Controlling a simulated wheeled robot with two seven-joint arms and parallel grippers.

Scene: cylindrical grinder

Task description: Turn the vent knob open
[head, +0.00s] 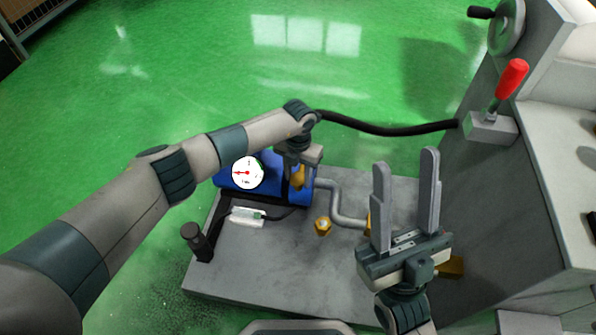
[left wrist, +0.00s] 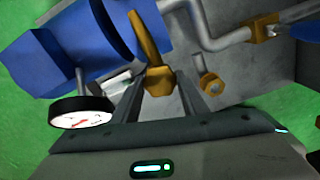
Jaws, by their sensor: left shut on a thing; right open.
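A brass-yellow knob with a long handle (left wrist: 147,40), which looks like the vent knob, stands beside the blue tank (head: 268,172). In the left wrist view its handle rises between my fingers. My left gripper (head: 298,172) reaches down onto it from above and is shut on it; the arm partly hides the contact. A round white gauge with a red needle (head: 247,173) sits at the tank, and it also shows in the left wrist view (left wrist: 82,112). My right gripper (head: 408,200) is open and empty, fingers pointing up, over the right side of the plate.
A grey base plate (head: 270,265) carries the tank, a bent grey pipe (head: 345,218), a brass fitting (head: 323,226) and a black post (head: 196,242). The grey machine (head: 500,220) with a red-handled lever (head: 512,78) stands at the right. A black hose (head: 380,128) runs to it. Green floor is open behind.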

